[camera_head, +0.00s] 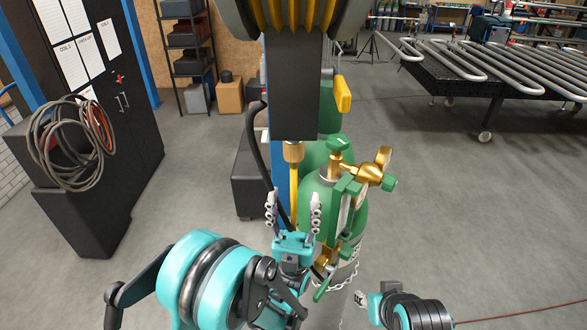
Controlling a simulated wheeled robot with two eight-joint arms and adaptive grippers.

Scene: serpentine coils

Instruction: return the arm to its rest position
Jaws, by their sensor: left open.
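My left gripper (293,212) is in the lower middle of the head view, in front of the green gas cylinder. Its two grey fingers point up and stand apart, with nothing seen between them. My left arm comes in from the lower left. My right arm shows at the bottom right, with its teal wrist low in the picture. What shows of my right gripper (362,299) is a small part at its left end, too little to tell its state.
A green gas cylinder (350,218) with brass valves and a chain stands close behind my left gripper. A dark post (293,90) with a yellow tube hangs above. A black cabinet (85,190) with coiled hoses is left. A table (455,72) with serpentine pipes is back right. Floor between is clear.

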